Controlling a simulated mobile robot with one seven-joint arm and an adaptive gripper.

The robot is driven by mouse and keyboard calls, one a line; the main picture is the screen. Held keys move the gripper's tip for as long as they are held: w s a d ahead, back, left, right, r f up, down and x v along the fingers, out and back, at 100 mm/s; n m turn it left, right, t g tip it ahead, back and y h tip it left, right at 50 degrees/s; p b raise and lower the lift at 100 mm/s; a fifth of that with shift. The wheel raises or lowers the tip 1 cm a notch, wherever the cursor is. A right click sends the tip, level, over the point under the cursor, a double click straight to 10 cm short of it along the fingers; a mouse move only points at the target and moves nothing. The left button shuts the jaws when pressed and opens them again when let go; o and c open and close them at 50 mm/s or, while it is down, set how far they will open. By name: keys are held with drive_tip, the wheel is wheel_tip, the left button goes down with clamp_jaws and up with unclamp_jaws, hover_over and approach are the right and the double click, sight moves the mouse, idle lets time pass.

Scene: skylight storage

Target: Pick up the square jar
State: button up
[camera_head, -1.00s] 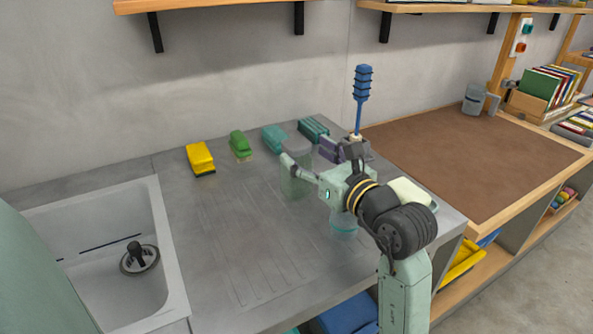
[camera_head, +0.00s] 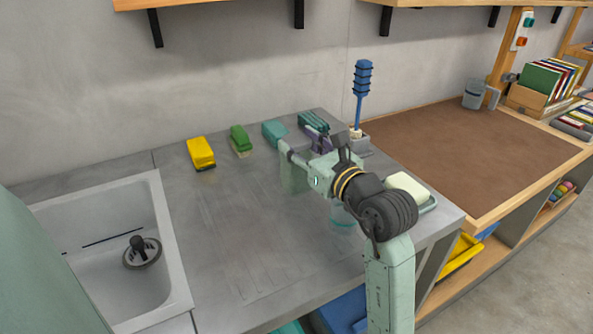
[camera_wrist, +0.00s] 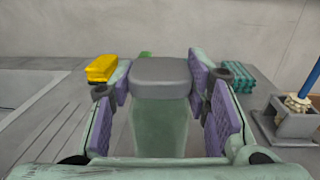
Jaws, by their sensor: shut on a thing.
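The square jar (camera_wrist: 160,125) is pale green and see-through, with a grey lid (camera_wrist: 160,72). In the wrist view it stands upright between the purple pads of my gripper (camera_wrist: 159,90), which is shut on it with one pad at each side. In the head view, part of the jar's green body (camera_head: 292,180) shows below my gripper (camera_head: 302,150); my finger and wrist hide much of the rest. I cannot tell whether the jar's base touches the counter.
Yellow (camera_head: 201,152), green (camera_head: 240,139) and teal (camera_head: 274,134) brushes lie along the back of the counter (camera_head: 235,235). A blue brush stands in a grey holder (camera_head: 359,145) at right. A clear glass (camera_head: 343,215) and a soap dish (camera_head: 407,185) are near my arm. A sink (camera_head: 105,240) is at left.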

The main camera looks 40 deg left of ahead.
clamp_jaws()
drive_tip(key=shift+r, duration=0.2)
idle(0.5)
